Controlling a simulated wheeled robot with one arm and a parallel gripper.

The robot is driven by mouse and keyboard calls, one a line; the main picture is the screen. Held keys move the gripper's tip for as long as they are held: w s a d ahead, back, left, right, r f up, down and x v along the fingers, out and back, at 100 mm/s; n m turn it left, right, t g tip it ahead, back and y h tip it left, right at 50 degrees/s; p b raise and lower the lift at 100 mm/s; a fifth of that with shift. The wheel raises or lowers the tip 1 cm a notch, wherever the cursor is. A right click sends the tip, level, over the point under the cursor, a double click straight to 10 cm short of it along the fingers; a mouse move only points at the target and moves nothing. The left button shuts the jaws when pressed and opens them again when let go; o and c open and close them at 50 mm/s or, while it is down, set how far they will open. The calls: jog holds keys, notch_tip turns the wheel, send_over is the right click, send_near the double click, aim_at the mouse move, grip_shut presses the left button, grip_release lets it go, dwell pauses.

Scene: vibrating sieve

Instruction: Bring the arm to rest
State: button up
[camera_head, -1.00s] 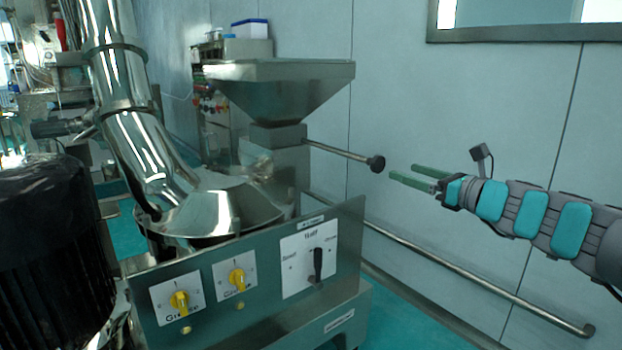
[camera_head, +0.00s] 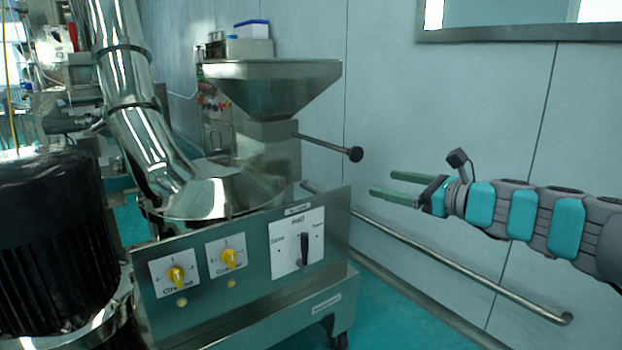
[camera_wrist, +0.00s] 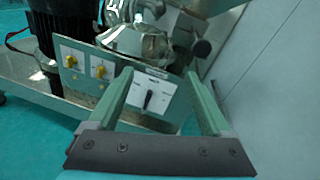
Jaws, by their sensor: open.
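My gripper (camera_head: 390,187) is open, with two green fingers and nothing between them. In the head view it is in the air right of the sieve machine, pointing left. It is apart from the black-knobbed lever (camera_head: 354,154) and lower than its knob. In the wrist view my gripper (camera_wrist: 170,95) spreads its fingers in front of the control panel (camera_wrist: 112,88). The panel's black switch (camera_wrist: 148,98) shows between the fingers, some way beyond them. My arm stretches in from the right edge of the head view.
The panel (camera_head: 205,290) has two yellow knobs (camera_head: 176,274) and a black switch (camera_head: 305,249). A steel hopper (camera_head: 272,88) stands above it. A wall rail (camera_head: 450,270) runs below my arm. A black motor (camera_head: 55,240) is at left. Air around the fingers is free.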

jog(key=s+a+f+n+g+h, duration=0.2)
jog(key=s+a+f+n+g, duration=0.3)
jog(key=s+a+f+n, duration=0.4)
jog(key=s+a+f+n+g+h, duration=0.1)
jog(key=s+a+f+n+g, duration=0.4)
jog(key=s, duration=0.6)
jog(key=s+d+f+n+g+h, duration=0.2)
jog(key=s+d+f+n+h, duration=0.2)
jog(key=s, duration=0.6)
jog(key=s+d+f+n+g+h, duration=0.1)
jog(key=s+d+f+n+h, duration=0.3)
jog(key=s, duration=0.7)
jog(key=d+f+n, duration=0.2)
jog(key=d+f, duration=0.2)
jog(key=f, duration=0.1)
jog(key=shift+s+d+n+g+h, duration=0.2)
jog(key=shift+d+n+g+h, duration=0.1)
jog(key=shift+n+g, duration=0.1)
